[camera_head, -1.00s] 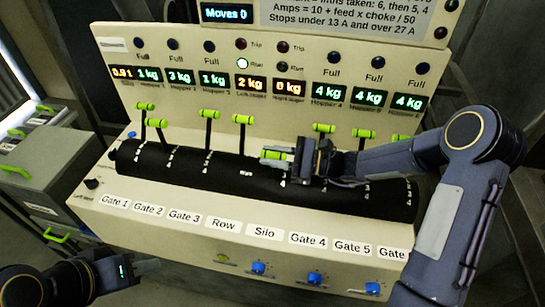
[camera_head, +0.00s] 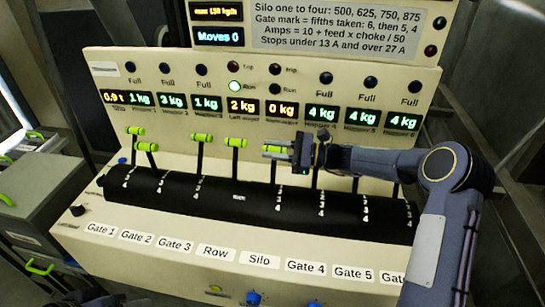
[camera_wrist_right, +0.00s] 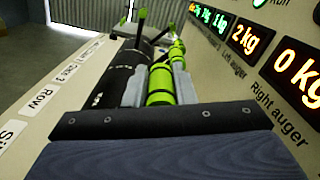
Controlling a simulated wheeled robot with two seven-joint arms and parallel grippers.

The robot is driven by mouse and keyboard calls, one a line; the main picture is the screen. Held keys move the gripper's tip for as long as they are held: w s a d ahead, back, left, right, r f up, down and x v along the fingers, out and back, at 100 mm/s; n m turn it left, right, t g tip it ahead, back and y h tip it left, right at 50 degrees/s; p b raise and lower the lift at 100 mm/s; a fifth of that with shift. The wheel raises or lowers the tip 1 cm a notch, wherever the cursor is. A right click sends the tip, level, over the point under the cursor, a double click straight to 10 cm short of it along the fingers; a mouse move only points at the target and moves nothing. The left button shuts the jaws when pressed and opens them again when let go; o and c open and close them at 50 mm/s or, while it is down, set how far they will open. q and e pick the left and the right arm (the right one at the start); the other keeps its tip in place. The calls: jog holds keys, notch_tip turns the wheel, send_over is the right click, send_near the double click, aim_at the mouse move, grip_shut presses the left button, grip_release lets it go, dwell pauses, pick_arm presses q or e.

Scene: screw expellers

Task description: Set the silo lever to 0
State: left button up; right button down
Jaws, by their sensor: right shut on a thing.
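The silo lever has a green handle (camera_head: 275,149) on a dark stem, which rises from the black drum (camera_head: 260,204) above the Silo label (camera_head: 259,259). My right gripper (camera_head: 292,152) is shut on this handle from the right. The handle stands nearly level with the Row lever's handle (camera_head: 236,142), a little lower in the picture. The scale mark beside the silo lever is too small or covered to read.
The Gate 3 lever (camera_head: 203,139) stands left of Row, and the Gate 4 lever (camera_head: 323,135) stands close behind my right gripper. The display panel (camera_head: 300,90) rises behind the levers. Blue knobs (camera_head: 253,298) line the lower front. A grey cabinet (camera_head: 40,190) is at left.

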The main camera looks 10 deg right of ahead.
jog(key=shift+w+d+f, duration=0.15)
jog(key=shift+f, duration=0.35)
jog(key=c, duration=1.2)
grip_release()
jog(key=shift+w, duration=0.1)
jog(key=shift+c, duration=0.2)
jog(key=shift+r, duration=0.15)
jog(key=b+v, duration=0.2)
jog(key=v, duration=0.5)
jog(key=shift+s+d, duration=0.2)
jog(key=shift+d, duration=0.15)
jog(key=shift+r, duration=0.1)
